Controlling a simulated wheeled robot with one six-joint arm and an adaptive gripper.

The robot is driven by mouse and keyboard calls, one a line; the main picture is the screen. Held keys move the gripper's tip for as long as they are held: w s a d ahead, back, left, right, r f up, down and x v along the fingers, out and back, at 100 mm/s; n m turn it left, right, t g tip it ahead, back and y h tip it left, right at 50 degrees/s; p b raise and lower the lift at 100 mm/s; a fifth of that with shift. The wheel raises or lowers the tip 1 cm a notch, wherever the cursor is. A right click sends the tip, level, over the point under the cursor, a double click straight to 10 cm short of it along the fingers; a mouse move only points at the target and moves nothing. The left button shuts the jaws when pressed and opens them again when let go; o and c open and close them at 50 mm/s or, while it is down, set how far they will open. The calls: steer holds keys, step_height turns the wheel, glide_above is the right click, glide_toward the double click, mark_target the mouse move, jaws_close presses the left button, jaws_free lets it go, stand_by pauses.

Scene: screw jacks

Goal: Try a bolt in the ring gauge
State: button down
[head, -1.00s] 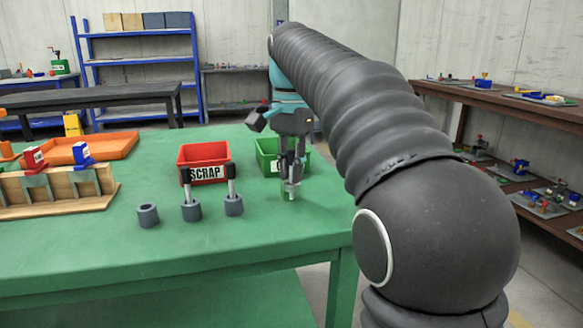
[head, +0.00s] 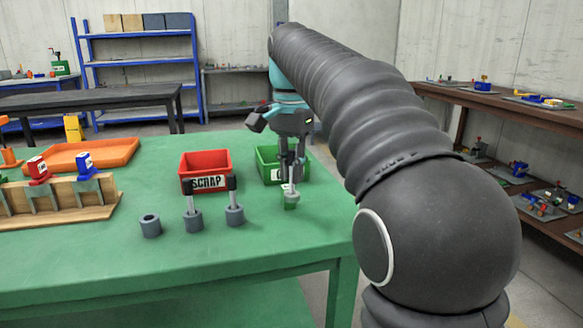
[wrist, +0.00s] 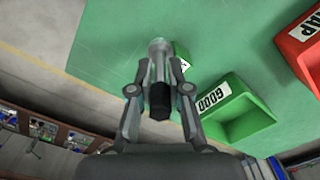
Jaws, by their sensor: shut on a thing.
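My gripper (head: 290,168) is shut on a bolt with a black head and grey shank. The bolt (wrist: 160,98) points away from the camera in the wrist view, held between both fingers. A grey ring on a green base, which looks like the ring gauge (head: 291,197), stands right under my gripper on the green table. The bolt's lower end meets the ring; I cannot tell how deep it sits. Two more black-headed bolts stand upright in grey holders, one bolt (head: 192,203) left of another bolt (head: 233,195). An empty grey holder (head: 150,227) stands further left.
A red SCRAP bin (head: 206,171) and a green GOOD bin (head: 268,165) stand behind the holders. An orange tray (head: 95,155) and a wooden rack (head: 60,205) with red and blue pieces occupy the left. The table front (head: 200,260) is clear.

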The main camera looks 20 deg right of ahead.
mark_target(292, 150)
steer(key=shift+r+p, duration=0.4)
steer(key=shift+r, duration=1.7)
